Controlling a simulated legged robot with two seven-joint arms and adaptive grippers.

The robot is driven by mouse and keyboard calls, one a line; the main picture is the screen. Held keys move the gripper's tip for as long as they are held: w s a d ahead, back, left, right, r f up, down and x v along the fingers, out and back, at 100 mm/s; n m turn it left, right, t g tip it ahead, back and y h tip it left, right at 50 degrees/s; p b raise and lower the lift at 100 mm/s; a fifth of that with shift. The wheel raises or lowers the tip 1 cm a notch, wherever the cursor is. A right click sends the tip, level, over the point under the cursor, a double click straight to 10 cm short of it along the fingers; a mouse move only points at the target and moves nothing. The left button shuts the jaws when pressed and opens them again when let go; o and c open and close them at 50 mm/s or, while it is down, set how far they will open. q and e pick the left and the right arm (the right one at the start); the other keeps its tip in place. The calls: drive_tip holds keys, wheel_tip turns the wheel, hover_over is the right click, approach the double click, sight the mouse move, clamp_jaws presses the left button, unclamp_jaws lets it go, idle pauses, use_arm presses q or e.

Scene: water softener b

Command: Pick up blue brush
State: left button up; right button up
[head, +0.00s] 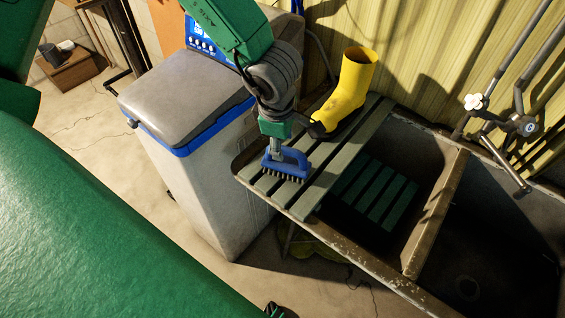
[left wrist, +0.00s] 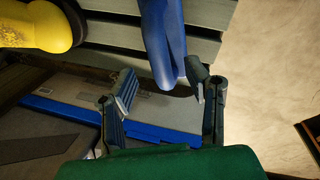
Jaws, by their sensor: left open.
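The blue brush (head: 287,164) lies bristles down on the slatted grey-green board (head: 335,165) over the sink's left end. My left gripper (head: 277,143) is right above and behind the brush in the head view, partly overlapping it. In the left wrist view, my open left gripper (left wrist: 161,82) has its two fingers spread. The blue brush handle (left wrist: 165,40) reaches down towards the gap between them. Nothing shows gripped. Whether a finger touches the handle I cannot tell.
A yellow boot (head: 350,90) stands on the board just behind the brush; it also shows in the left wrist view (left wrist: 35,25). The grey water softener (head: 190,110) stands close on the left. The sink (head: 490,240) with a divider and taps is on the right.

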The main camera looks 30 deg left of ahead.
sight(289, 149)
use_arm(q)
drive_tip(key=f, duration=0.1)
drive_tip(key=d+f, duration=0.1)
drive_tip(key=w+f, duration=0.1)
drive_tip(key=shift+d+f, duration=0.15)
drive_tip(key=shift+d, duration=0.45)
drive_tip(key=shift+a, duration=0.2)
drive_tip(key=c, duration=0.6)
drive_tip(key=shift+a, duration=0.3)
clamp_jaws()
drive_tip(key=shift+a+f, duration=0.15)
drive_tip(key=shift+a, duration=0.15)
drive_tip(key=shift+d, duration=0.3)
drive_tip(key=shift+d+r, duration=0.1)
drive_tip(key=shift+r, duration=0.25)
drive_tip(key=r, duration=0.3)
drive_tip(key=r+p, duration=0.1)
drive_tip(key=r, duration=0.5)
drive_tip(key=shift+a+r, duration=0.25)
use_arm(e)
drive_tip(key=shift+d+r, duration=0.4)
drive_tip(key=shift+r, duration=0.2)
